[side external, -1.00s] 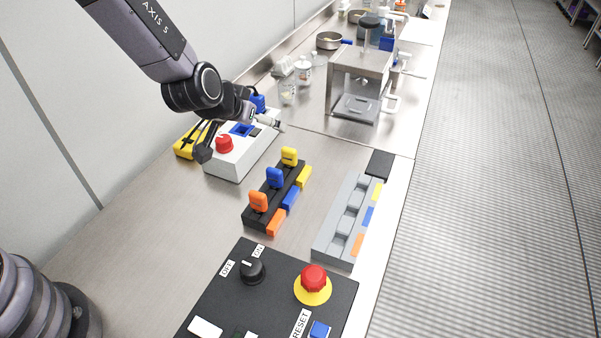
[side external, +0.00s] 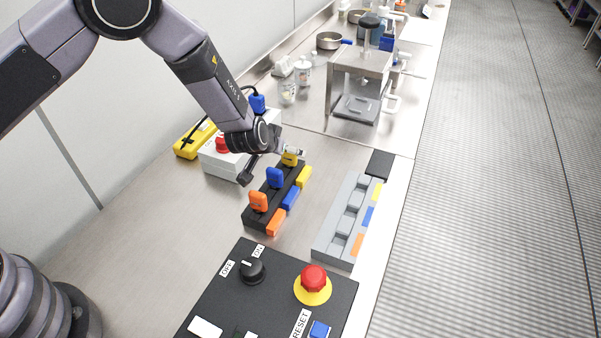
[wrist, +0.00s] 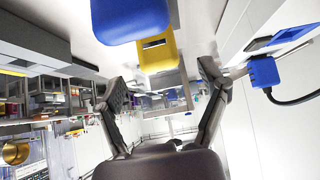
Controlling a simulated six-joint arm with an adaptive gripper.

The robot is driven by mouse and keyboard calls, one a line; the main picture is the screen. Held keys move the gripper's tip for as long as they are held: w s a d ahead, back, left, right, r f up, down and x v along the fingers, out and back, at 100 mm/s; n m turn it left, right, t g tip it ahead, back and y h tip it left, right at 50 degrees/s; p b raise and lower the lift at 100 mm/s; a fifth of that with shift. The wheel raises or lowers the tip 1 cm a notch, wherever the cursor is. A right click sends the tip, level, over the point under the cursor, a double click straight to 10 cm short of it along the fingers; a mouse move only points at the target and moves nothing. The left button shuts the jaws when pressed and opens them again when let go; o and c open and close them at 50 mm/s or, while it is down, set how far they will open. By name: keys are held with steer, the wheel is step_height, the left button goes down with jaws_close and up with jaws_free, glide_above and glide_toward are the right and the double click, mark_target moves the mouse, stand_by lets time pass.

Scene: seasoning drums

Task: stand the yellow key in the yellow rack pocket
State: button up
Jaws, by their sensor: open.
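The yellow key (side external: 290,159) stands upright in the far end of the black holder (side external: 262,212), beside a yellow block. My gripper (side external: 288,150) is at that key, its fingertips close to the key's top; whether they touch is unclear. In the wrist view, my gripper (wrist: 163,80) is open, with the yellow key (wrist: 158,52) showing between and beyond its fingers. The blue key (wrist: 128,18) is large at the top of that view. The grey rack (side external: 335,225) lies to the right, its pockets empty; its yellow mark (side external: 377,192) is at the far end.
The blue key (side external: 275,178) and orange key (side external: 258,201) stand in line in the same holder. A white box with a red knob (side external: 222,145) is behind my gripper. A black control panel (side external: 270,300) is at the front. Bare counter lies between holder and grey rack.

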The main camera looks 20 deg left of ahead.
steer(key=shift+x, duration=1.35)
steer(key=c, duration=1.1)
